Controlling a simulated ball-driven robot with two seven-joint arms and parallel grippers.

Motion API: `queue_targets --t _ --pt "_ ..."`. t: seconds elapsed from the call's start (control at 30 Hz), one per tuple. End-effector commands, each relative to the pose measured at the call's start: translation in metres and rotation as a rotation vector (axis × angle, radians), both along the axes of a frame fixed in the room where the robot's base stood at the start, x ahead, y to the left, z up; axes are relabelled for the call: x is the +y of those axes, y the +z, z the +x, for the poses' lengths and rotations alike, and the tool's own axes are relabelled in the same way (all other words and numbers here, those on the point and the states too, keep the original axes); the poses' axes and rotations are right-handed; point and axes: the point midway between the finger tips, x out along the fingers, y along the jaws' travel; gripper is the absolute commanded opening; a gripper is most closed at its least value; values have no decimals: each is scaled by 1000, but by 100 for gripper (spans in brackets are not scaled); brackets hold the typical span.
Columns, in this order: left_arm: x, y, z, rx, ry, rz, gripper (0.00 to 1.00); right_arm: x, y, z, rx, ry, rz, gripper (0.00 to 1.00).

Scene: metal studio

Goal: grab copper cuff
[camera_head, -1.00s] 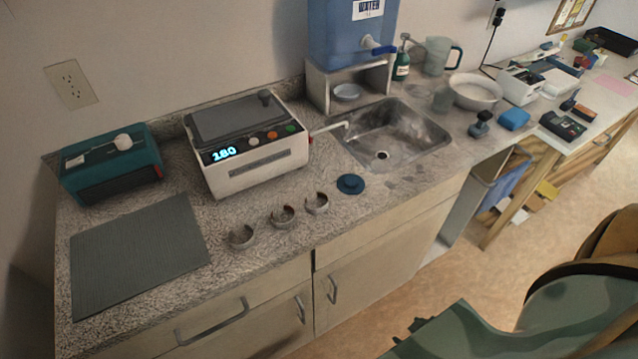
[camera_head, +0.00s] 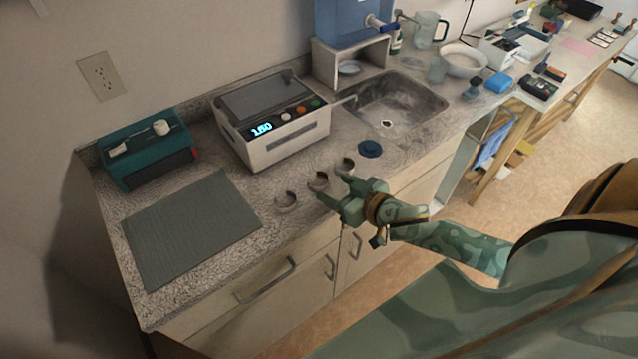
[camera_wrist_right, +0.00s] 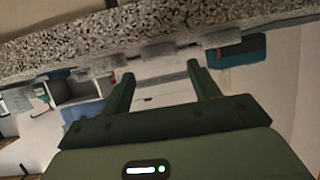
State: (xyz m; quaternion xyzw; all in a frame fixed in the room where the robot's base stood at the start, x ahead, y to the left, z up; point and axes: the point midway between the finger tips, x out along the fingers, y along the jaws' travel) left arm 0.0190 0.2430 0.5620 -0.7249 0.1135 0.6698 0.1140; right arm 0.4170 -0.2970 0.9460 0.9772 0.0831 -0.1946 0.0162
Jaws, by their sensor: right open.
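All look greyish metal; I cannot tell which is copper. My right gripper (camera_head: 331,186) is open at the counter edge, its fingers pointing toward the middle and right cuffs. In the right wrist view the open fingers (camera_wrist_right: 161,73) are empty, with blurred grey shapes just beyond the tips. My left gripper is not in view.
A grey mat (camera_head: 192,228) lies left of the cuffs. A white device with a lit display (camera_head: 272,125) stands behind them, a teal device (camera_head: 148,149) further left. The counter edge faces my arm.

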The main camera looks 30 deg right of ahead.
Motion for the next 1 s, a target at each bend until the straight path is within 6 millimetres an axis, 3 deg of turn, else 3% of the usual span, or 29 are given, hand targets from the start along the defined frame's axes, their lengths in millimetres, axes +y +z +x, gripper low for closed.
queue_targets --t 0.4,0.7,0.83,1.0 --pt "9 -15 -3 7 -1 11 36 8 -21 48 0 0 -1 61" --pt "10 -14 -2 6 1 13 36 9 -23 53 1 0 0 61" --pt "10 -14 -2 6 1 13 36 9 -22 53 1 0 0 28" --pt "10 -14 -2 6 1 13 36 9 -23 53 1 0 0 27"
